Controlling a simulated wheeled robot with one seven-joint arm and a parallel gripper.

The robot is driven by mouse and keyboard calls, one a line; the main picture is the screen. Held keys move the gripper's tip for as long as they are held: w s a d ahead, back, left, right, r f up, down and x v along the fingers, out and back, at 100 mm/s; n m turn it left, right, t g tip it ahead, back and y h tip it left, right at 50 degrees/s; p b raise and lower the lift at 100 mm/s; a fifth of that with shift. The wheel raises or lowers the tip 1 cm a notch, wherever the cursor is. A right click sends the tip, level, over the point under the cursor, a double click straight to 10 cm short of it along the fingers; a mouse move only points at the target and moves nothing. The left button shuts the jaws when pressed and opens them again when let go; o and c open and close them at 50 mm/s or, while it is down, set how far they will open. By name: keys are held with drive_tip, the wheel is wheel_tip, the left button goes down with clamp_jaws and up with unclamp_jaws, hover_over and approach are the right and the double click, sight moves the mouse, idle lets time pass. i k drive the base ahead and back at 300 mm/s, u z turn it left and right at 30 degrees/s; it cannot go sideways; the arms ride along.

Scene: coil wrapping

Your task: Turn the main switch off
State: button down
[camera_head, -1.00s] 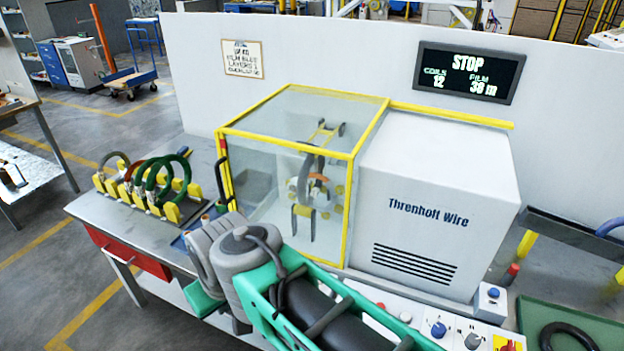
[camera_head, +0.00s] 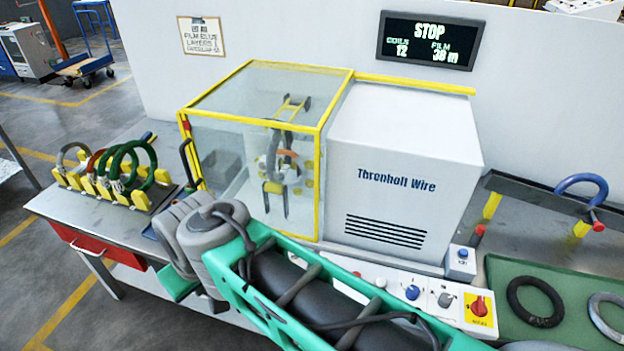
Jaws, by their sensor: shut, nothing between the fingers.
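The main switch (camera_head: 479,306) is a red rotary knob on a yellow plate at the right end of the white control panel (camera_head: 388,281). Its exact turn position is too small to tell. My green and grey arm crosses the lower middle of the view, in front of the machine, and covers part of the panel's front. My gripper is not in view. The display (camera_head: 429,41) on the wall reads STOP, coils 12, film 38 m.
A blue knob (camera_head: 412,292) and a grey knob (camera_head: 445,299) sit left of the switch, with a blue button box (camera_head: 460,262) behind. The clear guard (camera_head: 232,148) is closed. Coils stand on a rack (camera_head: 140,201) at left; dark and grey rings lie on a green mat (camera_head: 505,274).

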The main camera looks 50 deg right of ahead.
sight(478, 308)
drive_tip(key=z, duration=3.4)
